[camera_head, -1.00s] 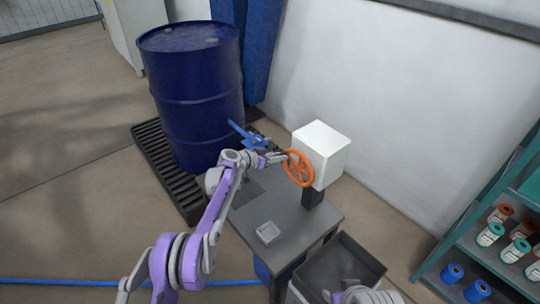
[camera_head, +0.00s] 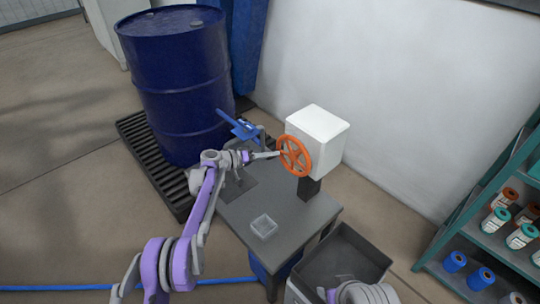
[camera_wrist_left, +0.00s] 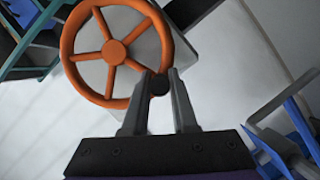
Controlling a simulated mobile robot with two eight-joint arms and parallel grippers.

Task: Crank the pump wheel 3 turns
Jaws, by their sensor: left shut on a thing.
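The orange pump wheel (camera_head: 294,157) is a spoked handwheel on the front of a white box (camera_head: 319,138), which stands on a dark post on a grey table. My left gripper (camera_head: 277,154) reaches the wheel's left side from the left. In the left wrist view the wheel (camera_wrist_left: 116,52) fills the upper left, and my left gripper (camera_wrist_left: 159,84) is shut on its dark handle (camera_wrist_left: 159,83) at the rim's lower right. Part of my right arm shows at the bottom edge; its gripper cannot be made out.
A blue drum (camera_head: 178,85) stands on a black slatted pallet (camera_head: 152,160) behind my left arm. A blue lever-like part (camera_head: 238,126) is near the wheel. A small clear tray (camera_head: 264,226) lies on the table (camera_head: 300,222). A grey bin (camera_head: 345,255) and a shelf of spools (camera_head: 500,225) are at right.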

